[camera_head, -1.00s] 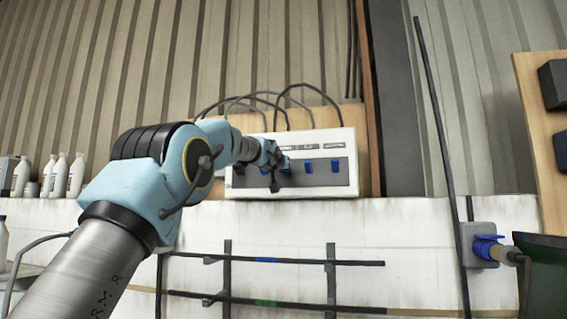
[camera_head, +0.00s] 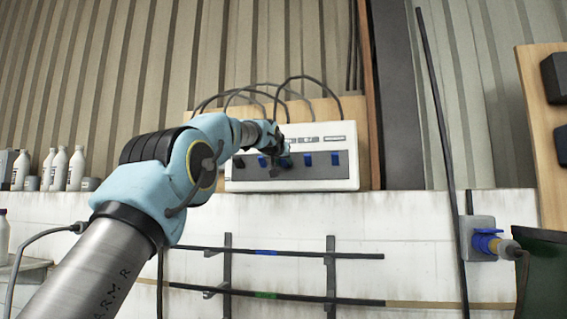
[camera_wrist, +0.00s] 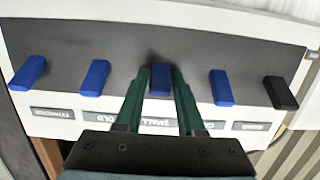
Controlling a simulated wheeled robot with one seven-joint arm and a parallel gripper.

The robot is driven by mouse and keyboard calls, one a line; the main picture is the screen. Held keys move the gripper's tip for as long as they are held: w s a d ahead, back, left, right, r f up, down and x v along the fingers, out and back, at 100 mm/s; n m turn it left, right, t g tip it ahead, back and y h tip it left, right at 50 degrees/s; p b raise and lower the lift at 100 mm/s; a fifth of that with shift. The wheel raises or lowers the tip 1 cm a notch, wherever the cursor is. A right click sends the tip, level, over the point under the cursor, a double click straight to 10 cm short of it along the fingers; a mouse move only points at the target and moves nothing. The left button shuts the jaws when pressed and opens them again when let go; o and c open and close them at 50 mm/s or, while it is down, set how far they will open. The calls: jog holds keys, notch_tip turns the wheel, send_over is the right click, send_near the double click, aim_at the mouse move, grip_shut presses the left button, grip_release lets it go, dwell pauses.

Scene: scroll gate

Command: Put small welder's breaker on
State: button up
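The breaker box (camera_head: 345,184) is a white box on a wooden board, with a dark panel holding a row of blue switches and one black switch. In the wrist view a blue switch (camera_wrist: 160,80) sits in the middle of the row, above a label reading "SMALL", partly covered. My gripper (camera_wrist: 161,76) has its two green fingers on either side of this switch, with narrow gaps showing; it looks open. In the head view my gripper (camera_head: 281,155) is in front of the panel and hides part of the row.
Neighbouring blue switches (camera_wrist: 95,78) (camera_wrist: 221,88) stand close on both sides of the fingers. A black switch (camera_wrist: 281,93) is at the end. Cables (camera_head: 300,82) loop above the box. A blue plug (camera_head: 487,242) sits in a wall socket at right.

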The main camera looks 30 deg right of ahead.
jog(key=o, duration=0.3)
jog(key=shift+s+a+b, duration=0.4)
jog(key=shift+b, duration=0.2)
jog(key=b+v, duration=0.5)
jog(key=v, duration=0.4)
jog(key=shift+s+a+r+b, duration=0.2)
jog(key=shift+s+b, duration=0.05)
jog(key=shift+b, duration=0.05)
